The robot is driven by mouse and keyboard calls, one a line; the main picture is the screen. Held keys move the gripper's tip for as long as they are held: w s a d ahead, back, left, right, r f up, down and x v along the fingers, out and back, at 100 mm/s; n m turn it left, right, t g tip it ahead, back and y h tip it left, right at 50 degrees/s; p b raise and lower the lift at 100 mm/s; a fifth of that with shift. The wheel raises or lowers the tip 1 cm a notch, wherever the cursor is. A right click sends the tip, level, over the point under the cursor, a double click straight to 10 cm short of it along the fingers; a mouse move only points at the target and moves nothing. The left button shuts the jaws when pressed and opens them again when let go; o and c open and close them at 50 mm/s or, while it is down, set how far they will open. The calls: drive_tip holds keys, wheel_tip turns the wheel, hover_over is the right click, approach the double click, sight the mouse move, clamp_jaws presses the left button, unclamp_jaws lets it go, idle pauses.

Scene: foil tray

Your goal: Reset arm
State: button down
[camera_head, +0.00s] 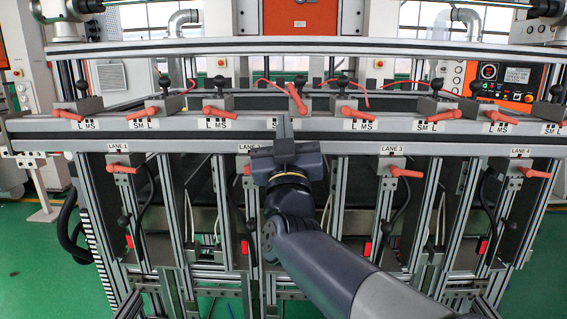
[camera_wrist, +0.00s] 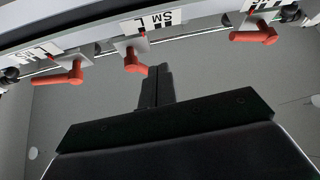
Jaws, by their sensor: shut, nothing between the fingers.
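My gripper (camera_head: 284,124) is in the middle of the head view, in front of the rail between the lane 2 and lane 3 signs. Its fingers point up and away from me. In the wrist view, the two dark fingers of my gripper (camera_wrist: 155,72) lie together with nothing between them. The fingertips show just below an orange lever (camera_wrist: 136,64); I cannot tell the exact gap, but the gripper holds nothing. My arm reaches in from the lower right of the head view.
A metal rail (camera_head: 130,126) with several orange levers (camera_head: 220,112) and L, MS, SM labels crosses the rack. Lower orange handles sit at lane 1 (camera_head: 121,168) and lane 3 (camera_head: 406,172). A control panel (camera_head: 502,75) stands at the back right.

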drive_tip(key=f+n, duration=0.1)
drive_tip(key=s+f+y+b, duration=0.1)
drive_tip(key=s+f+n, duration=0.1)
drive_tip(key=shift+s+d+f+n+y+b, duration=0.1)
drive_tip(key=shift+s+d+n+y+b, duration=0.1)
drive_tip(key=shift+d+n+y+b, duration=0.15)
drive_tip(key=shift+a, duration=0.1)
